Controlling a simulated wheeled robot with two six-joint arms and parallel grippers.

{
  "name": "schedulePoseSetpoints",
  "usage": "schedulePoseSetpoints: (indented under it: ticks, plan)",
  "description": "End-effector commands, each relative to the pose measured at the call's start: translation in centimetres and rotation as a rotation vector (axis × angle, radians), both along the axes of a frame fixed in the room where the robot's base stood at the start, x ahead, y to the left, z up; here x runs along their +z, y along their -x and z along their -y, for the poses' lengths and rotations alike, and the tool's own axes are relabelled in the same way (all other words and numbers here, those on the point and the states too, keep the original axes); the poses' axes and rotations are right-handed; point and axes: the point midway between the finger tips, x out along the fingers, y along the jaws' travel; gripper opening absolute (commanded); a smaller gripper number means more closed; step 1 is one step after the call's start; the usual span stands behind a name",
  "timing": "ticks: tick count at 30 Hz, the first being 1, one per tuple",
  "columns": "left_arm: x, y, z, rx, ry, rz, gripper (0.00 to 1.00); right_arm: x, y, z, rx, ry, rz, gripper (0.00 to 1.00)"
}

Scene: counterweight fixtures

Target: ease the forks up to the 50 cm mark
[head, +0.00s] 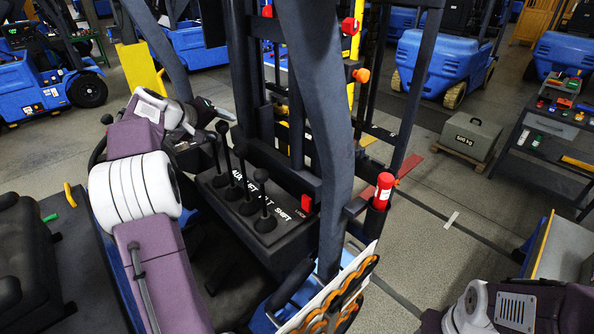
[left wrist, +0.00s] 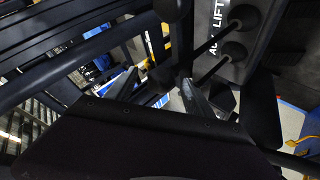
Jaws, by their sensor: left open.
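A black lever console (head: 262,232) carries several black ball-knobbed levers. AUX and SHIFT are readable beside them; the lettering between is partly covered. My left gripper (head: 207,114) is beyond the far end of the lever row, at the tip of my purple and white arm. In the left wrist view its fingers (left wrist: 160,92) are apart, with no held thing visible between them. The mast (head: 300,90) stands beyond the console, with a yellow strip (head: 355,42). No 50 cm mark is readable. I cannot clearly make out the forks.
A thick dark post (head: 326,130) stands close to the console. A red cylinder (head: 383,190) is fixed on the right. A grey 500 KG block (head: 470,136) sits on a pallet. A trolley (head: 545,135) stands at right. Open floor lies between.

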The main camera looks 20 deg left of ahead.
Motion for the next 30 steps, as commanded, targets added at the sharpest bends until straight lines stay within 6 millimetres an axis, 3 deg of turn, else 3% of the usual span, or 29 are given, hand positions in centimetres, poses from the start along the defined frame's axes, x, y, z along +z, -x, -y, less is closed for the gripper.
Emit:
schedulePoseSetpoints:
  ticks: [15, 30]
  plan:
    - [5.3, 7.4, -0.4, 0.003, -0.003, 0.003, 0.62, -0.1, 0.0, 0.0, 0.000, 0.000, 0.000, 0.54]
    - [5.5, 7.7, -0.4, 0.001, -0.002, 0.002, 0.62, -0.1, 0.0, 0.0, 0.000, 0.000, 0.000, 0.54]
